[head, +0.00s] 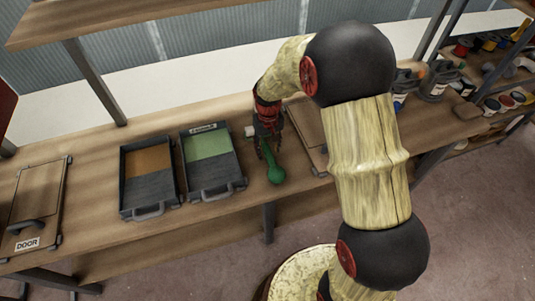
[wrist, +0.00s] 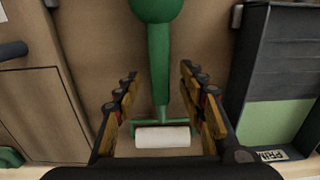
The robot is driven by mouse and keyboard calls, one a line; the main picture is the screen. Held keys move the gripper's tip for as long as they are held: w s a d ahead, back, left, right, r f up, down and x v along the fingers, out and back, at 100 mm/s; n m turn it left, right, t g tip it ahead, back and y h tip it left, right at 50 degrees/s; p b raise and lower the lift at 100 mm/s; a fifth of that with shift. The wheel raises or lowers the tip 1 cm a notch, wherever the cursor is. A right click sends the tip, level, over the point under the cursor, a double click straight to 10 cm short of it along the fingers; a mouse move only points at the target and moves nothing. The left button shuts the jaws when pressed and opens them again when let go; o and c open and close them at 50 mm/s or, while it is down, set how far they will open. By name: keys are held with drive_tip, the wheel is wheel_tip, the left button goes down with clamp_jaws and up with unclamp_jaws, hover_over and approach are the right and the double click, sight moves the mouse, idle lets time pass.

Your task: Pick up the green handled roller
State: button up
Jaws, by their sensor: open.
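The green handled roller (head: 276,173) lies on the wooden workbench, between a paint tray and a wooden panel. In the wrist view its green handle (wrist: 159,60) runs up the middle of the picture, with a rounded end at the top. Its white sleeve (wrist: 162,137) lies across the bottom. My gripper (wrist: 160,78) is open, with one finger on each side of the handle and a visible gap to it on both sides. In the head view my gripper (head: 267,135) is pointed down over the roller and hides part of its frame.
A tray with green paint (head: 210,146) stands close left of the roller, and a tray with orange paint (head: 149,160) beyond it. A wooden panel (head: 306,122) lies close to the right. A board labelled DOOR (head: 45,205) is at far left.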

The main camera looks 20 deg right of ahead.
wheel_tip(320, 180, down, 3)
drive_tip(key=shift+r, duration=0.2)
clamp_jaws()
idle(0.4)
drive_tip(key=shift+r, duration=0.1)
